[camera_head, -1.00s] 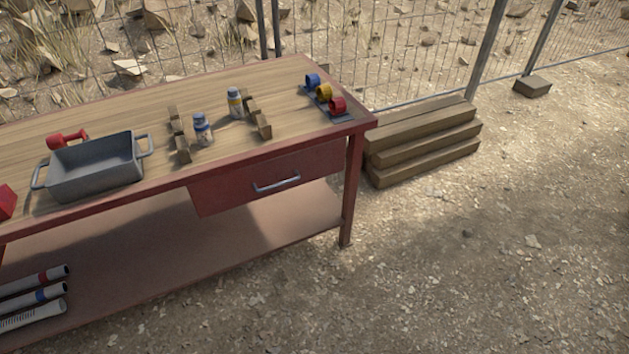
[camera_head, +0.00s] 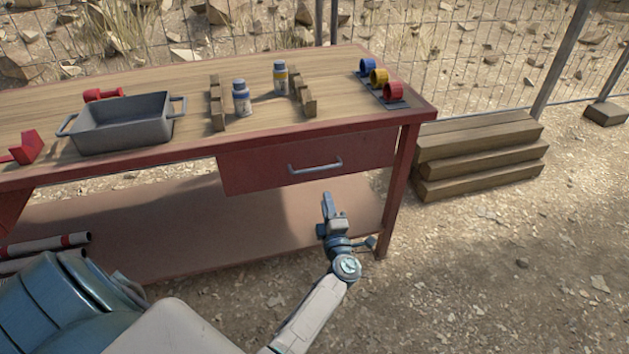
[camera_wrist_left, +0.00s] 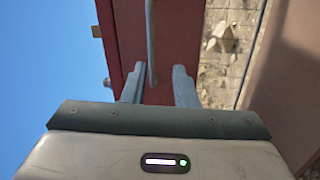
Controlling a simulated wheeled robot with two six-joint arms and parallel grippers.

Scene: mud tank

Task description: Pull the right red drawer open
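The red drawer (camera_head: 260,170) sits under the right part of the workbench top and looks shut, its face level with the frame. Its grey bar handle (camera_head: 315,168) is on the front. My left gripper (camera_head: 327,200) is just below and in front of the handle, not holding it. In the left wrist view my left gripper (camera_wrist_left: 158,82) has its fingers spread apart. The handle (camera_wrist_left: 150,40) runs lengthwise ahead of the fingers, closer to the left finger, over the red drawer face (camera_wrist_left: 182,35). My right gripper is not in view.
The workbench (camera_head: 335,124) carries a grey tray (camera_head: 125,137), two bottles (camera_head: 241,98) between wooden blocks, and coloured rings (camera_head: 379,77). Stacked timbers (camera_head: 480,155) lie right of the bench. The ground in front on the right is clear.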

